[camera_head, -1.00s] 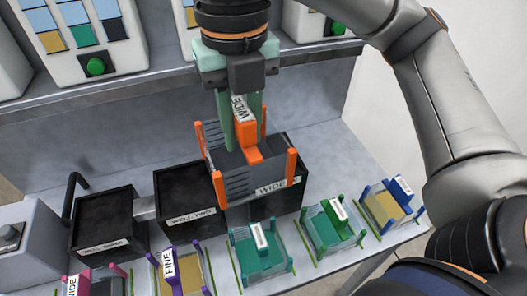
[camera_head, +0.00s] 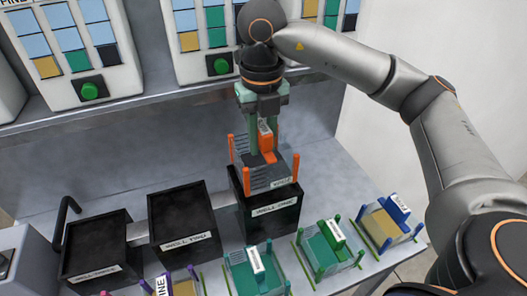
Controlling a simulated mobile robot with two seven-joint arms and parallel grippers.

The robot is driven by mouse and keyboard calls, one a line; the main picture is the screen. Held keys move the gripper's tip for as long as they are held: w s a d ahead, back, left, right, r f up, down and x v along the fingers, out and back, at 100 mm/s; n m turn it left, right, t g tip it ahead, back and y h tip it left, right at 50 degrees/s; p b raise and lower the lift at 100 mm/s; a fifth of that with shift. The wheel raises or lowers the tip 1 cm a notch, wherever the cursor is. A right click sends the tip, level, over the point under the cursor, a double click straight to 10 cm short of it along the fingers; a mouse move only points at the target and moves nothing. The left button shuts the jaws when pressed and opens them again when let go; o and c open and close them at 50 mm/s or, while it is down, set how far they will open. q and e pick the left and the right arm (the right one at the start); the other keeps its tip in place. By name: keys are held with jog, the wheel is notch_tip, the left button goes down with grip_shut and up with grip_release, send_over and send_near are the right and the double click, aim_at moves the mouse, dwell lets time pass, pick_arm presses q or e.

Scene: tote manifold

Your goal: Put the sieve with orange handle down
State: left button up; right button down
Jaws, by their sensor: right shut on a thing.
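The sieve with the orange handle (camera_head: 267,158) has a dark grey body, clear sides and orange corner posts, and it looks level. My right gripper (camera_head: 262,138) comes down from above and is shut on its handle. The sieve is at the mouth of the black box labelled WELL ONE (camera_head: 270,213). I cannot tell whether it rests on the box or is just above it. My left gripper is not in view.
Black boxes WELL TWO (camera_head: 184,243) and one further left (camera_head: 95,270) stand beside WELL ONE. Sieves with teal (camera_head: 254,274), green (camera_head: 330,245) and blue (camera_head: 388,222) handles line the front right. Panels with green buttons (camera_head: 221,66) stand on the back shelf.

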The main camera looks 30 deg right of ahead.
aim_at(263, 154)
jog(key=f, duration=0.3)
jog(key=shift+w+d+f, duration=0.25)
jog(key=shift+d+f, duration=0.1)
jog(key=shift+f, duration=0.15)
jog(key=shift+f, duration=0.1)
jog(key=shift+f, duration=0.15)
jog(key=c, duration=0.7)
grip_release()
jog(key=shift+r, duration=0.3)
notch_tip(263, 154, up, 12)
jog(key=shift+p, duration=0.95)
